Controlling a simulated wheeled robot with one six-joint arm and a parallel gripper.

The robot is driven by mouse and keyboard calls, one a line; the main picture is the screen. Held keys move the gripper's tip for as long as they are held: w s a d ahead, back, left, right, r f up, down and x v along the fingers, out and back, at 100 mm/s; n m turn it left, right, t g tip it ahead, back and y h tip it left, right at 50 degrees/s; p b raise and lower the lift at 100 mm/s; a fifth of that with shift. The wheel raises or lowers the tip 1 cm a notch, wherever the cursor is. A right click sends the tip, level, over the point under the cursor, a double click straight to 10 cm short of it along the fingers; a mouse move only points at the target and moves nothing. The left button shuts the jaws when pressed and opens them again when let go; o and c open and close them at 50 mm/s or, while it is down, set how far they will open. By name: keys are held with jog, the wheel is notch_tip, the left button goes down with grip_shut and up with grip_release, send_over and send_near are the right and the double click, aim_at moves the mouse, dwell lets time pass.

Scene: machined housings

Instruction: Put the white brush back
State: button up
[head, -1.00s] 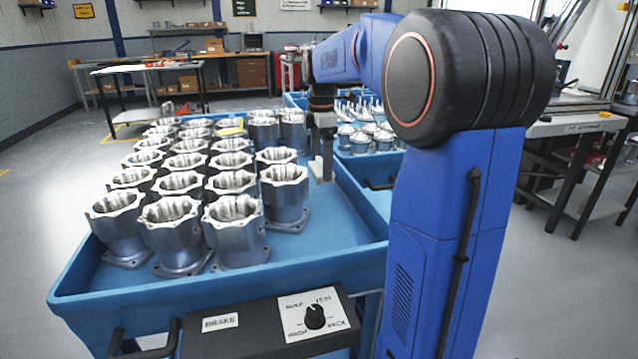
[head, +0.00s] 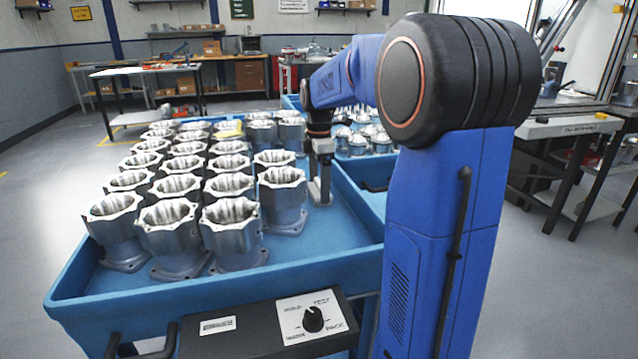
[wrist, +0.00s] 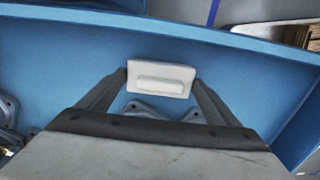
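The white brush (wrist: 160,78) shows in the wrist view as a pale block with a raised bar along its middle. My gripper (wrist: 162,80) has one finger against each short end of it, shut on it, over the blue tray floor. In the head view my gripper (head: 319,192) points straight down inside the blue tray (head: 325,243), just right of the metal housings (head: 236,225). The brush is hard to make out there, and I cannot tell whether it touches the tray floor.
Rows of housings fill the tray's left and middle. A yellow item (head: 228,127) lies among the far ones. Another blue tray with domed metal parts (head: 362,140) stands behind. A control box with a knob (head: 313,319) is at the front. The tray's front right floor is bare.

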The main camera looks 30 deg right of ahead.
aim_at(319, 181)
jog(key=shift+o, duration=1.2)
jog(key=shift+r, duration=0.15)
notch_tip(319, 181, up, 12)
